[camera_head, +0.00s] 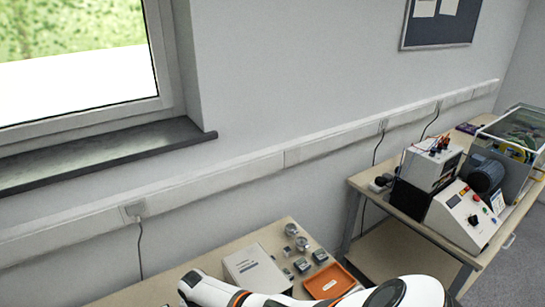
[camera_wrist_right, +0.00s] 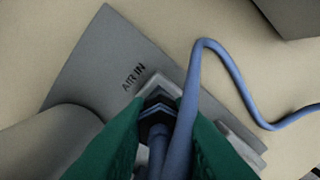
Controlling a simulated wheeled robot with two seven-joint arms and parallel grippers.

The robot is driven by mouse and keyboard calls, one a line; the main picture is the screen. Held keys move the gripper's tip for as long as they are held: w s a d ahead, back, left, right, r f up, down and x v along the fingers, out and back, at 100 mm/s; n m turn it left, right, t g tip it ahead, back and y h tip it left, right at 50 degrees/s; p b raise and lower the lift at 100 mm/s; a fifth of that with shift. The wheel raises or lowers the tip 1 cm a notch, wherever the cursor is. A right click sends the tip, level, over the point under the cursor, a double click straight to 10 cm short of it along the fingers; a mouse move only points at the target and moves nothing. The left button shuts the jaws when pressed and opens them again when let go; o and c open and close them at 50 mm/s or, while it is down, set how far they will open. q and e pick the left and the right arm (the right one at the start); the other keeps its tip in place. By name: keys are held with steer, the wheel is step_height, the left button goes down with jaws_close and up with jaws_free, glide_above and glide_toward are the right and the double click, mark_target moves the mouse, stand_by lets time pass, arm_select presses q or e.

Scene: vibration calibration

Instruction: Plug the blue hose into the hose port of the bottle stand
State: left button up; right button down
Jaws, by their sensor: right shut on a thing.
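In the right wrist view, the two green fingers of my right gripper (camera_wrist_right: 157,128) are shut on the end of the blue hose (camera_wrist_right: 227,68). A black hex-shaped fitting (camera_wrist_right: 157,103) shows between the fingertips, against a pale grey block (camera_wrist_right: 147,84). The block is on a grey plate marked "AIR IN" (camera_wrist_right: 95,70), seemingly part of the bottle stand. I cannot tell whether the fitting is seated in the port or only in front of it. My left gripper is not in view.
The hose bends sharply and runs right across the beige tabletop (camera_wrist_right: 285,80). A grey rounded body (camera_wrist_right: 50,140) stands at lower left. In the head view, a bench holds small instruments and an orange tray (camera_head: 330,281); a second bench with machines (camera_head: 465,215) stands right.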

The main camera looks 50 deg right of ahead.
steer(key=shift+s, duration=0.1)
steer(key=shift+f+m+p, duration=0.1)
steer(key=shift+m+p, duration=0.4)
steer(key=shift+m, duration=1.5)
steer(key=shift+m, duration=0.7)
steer(key=shift+m+p, duration=0.35)
steer(key=shift+m, duration=0.95)
steer(key=c, duration=1.2)
jaws_free()
steer(key=shift+o, duration=0.2)
